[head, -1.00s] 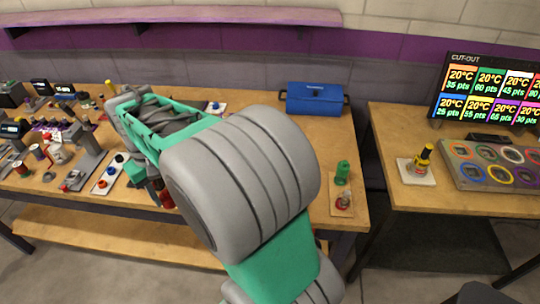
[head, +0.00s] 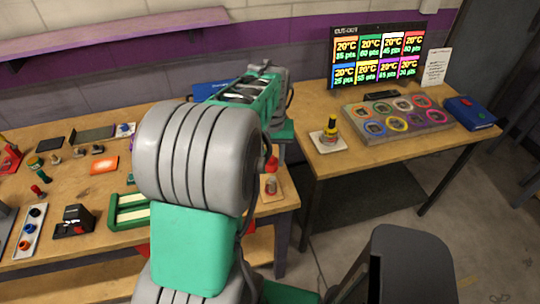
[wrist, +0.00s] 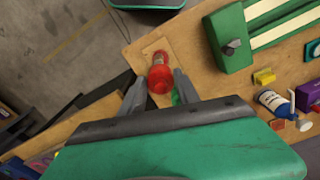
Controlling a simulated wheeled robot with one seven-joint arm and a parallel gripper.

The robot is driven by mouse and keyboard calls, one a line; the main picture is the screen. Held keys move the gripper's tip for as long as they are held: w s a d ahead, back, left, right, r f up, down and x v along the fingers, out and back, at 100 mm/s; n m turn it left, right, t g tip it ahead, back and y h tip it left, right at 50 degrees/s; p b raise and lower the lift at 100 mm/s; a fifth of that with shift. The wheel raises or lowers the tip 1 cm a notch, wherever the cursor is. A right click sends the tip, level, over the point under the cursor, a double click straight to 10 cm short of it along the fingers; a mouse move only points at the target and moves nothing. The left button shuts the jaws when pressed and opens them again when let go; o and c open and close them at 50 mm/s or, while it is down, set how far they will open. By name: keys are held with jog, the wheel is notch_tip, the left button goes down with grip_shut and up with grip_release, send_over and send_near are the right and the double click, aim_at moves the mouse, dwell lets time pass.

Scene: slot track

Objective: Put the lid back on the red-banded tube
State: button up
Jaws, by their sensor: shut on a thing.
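In the wrist view my gripper (wrist: 160,78) has its two grey fingers on either side of a red lid (wrist: 159,83) and is shut on it. In the head view the red lid (head: 271,163) shows just right of my wrist, above the red-banded tube (head: 271,184). The tube stands upright on a small wooden pad (head: 264,197) at the bench's right end. The lid hides much of the tube in the wrist view. I cannot tell whether lid and tube touch. My fingers are hidden behind my arm in the head view.
A green item (wrist: 176,98) shows partly beside the right finger. A green-and-cream rack (head: 130,210) stands left of my arm. Across a gap, the right table holds a yellow-topped bottle (head: 331,127) and a panel of coloured rings (head: 398,120).

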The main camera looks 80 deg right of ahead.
aim_at(271, 179)
jog(key=shift+f+b, duration=2.15)
jog(key=shift+f, duration=1.05)
jog(key=shift+a+r, duration=0.1)
jog(key=shift+a, duration=0.05)
jog(key=shift+f, duration=0.2)
grip_shut()
jog(key=o, duration=1.4)
grip_release()
jog(key=shift+c, duration=0.2)
jog(key=shift+o, duration=0.5)
jog(key=o, duration=0.4)
